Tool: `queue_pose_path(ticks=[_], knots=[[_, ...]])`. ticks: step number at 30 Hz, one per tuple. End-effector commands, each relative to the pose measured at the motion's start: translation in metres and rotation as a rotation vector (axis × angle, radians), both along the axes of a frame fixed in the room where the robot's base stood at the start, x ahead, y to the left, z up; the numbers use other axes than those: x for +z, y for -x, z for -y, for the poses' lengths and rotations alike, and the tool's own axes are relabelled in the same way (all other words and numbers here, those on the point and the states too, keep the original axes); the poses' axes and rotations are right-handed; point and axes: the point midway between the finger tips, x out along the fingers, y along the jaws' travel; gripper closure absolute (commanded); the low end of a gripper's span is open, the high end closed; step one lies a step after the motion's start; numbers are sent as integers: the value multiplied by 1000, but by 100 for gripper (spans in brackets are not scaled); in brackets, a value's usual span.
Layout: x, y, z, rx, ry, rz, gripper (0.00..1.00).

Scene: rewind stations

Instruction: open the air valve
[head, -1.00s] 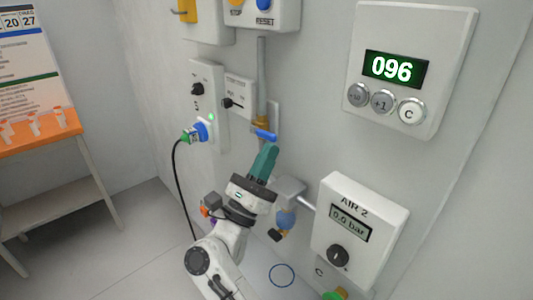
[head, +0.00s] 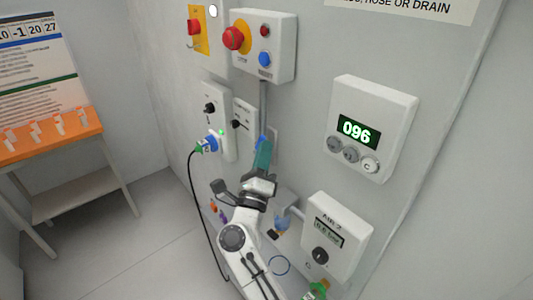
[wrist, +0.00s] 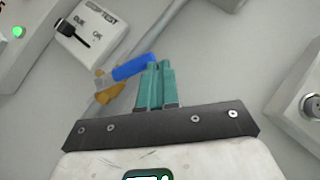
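The air valve has a blue lever handle (wrist: 134,67) and a brass body (wrist: 109,93) on a thin grey vertical pipe (head: 263,105). In the wrist view the handle lies slanted across the pipe. In the head view only a bit of the blue handle (head: 260,141) shows, beside my fingers. My gripper (wrist: 157,64) has teal fingers that are together, with nothing seen between them. It also shows in the head view (head: 264,145). The fingertips are just beside the handle's right end; I cannot tell whether they touch it.
The AIR 2 gauge box (head: 335,235) is on the wall to the right, its reading blurred. The counter box (head: 372,128) reads 096. A red and blue button box (head: 264,46) is above. A plugged-in black cable (head: 192,200) hangs at left. An orange shelf (head: 50,140) stands far left.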

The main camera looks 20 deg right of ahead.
Motion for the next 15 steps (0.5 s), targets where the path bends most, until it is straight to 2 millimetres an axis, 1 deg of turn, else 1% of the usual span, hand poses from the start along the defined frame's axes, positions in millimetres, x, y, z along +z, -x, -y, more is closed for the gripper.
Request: queue_pose_path(ticks=[1,6,15], knots=[[4,-2,0,-2,-2,3,100],[12,-10,-2,-3,-1,3,100],[21,-21,-6,-2,-1,3,100]])
